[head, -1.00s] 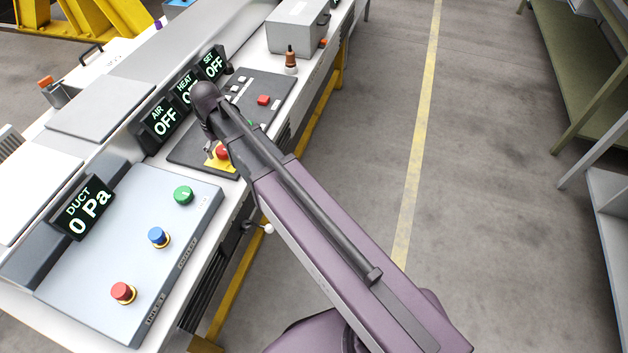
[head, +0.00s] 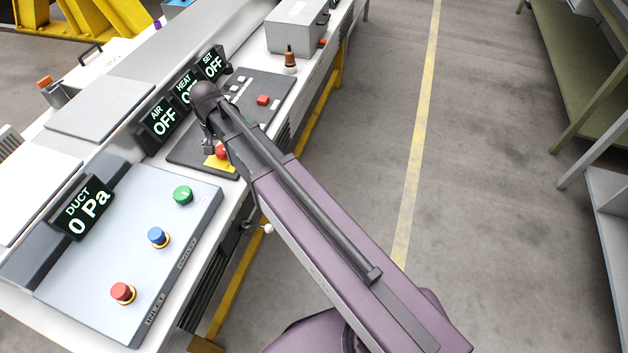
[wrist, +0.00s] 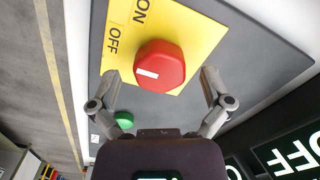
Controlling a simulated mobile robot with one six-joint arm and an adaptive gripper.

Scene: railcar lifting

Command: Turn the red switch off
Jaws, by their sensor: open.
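The red switch (wrist: 160,66) is a round knob with a white mark on its left part, on a yellow plate (wrist: 192,20) lettered ON and OFF. In the wrist view the mark lies roughly level, nearer the OFF lettering than ON. My gripper (wrist: 160,77) is open, with one finger on each side of the knob; I cannot tell whether either finger touches it. In the head view the red switch (head: 222,152) sits at the near end of the dark panel, with my gripper (head: 208,145) beside it, partly hidden by my arm.
A green button (wrist: 124,119) is close by in the wrist view. AIR (head: 160,118), HEAT and SET displays stand behind the panel; AIR and SET read OFF. A grey box (head: 130,250) with red, blue and green knobs is in front.

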